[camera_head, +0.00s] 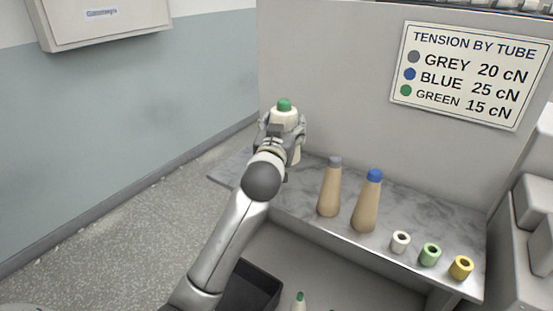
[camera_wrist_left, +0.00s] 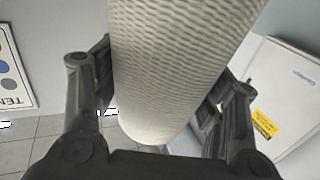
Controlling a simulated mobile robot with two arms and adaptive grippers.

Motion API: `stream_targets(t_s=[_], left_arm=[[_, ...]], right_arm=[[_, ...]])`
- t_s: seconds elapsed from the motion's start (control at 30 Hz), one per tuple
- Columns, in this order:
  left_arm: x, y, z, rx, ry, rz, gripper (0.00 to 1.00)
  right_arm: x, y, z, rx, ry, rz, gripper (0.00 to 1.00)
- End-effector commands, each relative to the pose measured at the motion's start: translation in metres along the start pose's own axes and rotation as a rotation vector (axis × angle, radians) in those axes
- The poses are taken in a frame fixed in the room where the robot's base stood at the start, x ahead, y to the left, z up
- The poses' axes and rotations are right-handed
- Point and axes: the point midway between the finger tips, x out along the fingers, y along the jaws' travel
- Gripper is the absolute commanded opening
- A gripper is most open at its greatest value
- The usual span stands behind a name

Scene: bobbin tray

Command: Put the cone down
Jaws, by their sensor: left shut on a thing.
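My left gripper (camera_head: 282,131) is shut on a cream cone (camera_head: 291,113) with a green top, over the left end of the marbled shelf (camera_head: 300,186). In the left wrist view the cone's ribbed cream side (camera_wrist_left: 180,60) fills the space between the fingers of the gripper (camera_wrist_left: 160,105). The cone's lower end is partly hidden by my arm in the head view, so I cannot tell whether it touches the shelf. Two tan cones stand upright to the right, one with a grey top (camera_head: 330,190) and one with a blue top (camera_head: 368,204). My right gripper is not in view.
Small white (camera_head: 400,242), green (camera_head: 430,254) and yellow (camera_head: 461,267) bobbins stand at the shelf's right. A sign (camera_head: 465,73) on the panel lists tension by tube colour. A dark bin (camera_head: 262,284) and another green-topped cone (camera_head: 299,301) are below the shelf.

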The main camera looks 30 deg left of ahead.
Motion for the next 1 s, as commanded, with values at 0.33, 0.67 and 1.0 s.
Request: stream_targets(t_s=[0.33, 0.67, 1.0], left_arm=[[0.05, -0.066, 0.046, 0.005, -0.004, -0.003, 0.36], [0.068, -0.088, 0.08, 0.001, 0.002, 0.0, 0.36], [0.073, -0.094, 0.119, 0.0, 0.0, 0.001, 0.36]], right_arm=[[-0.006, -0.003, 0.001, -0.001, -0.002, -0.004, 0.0], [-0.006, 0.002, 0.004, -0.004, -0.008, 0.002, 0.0], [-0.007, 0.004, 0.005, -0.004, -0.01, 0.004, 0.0]])
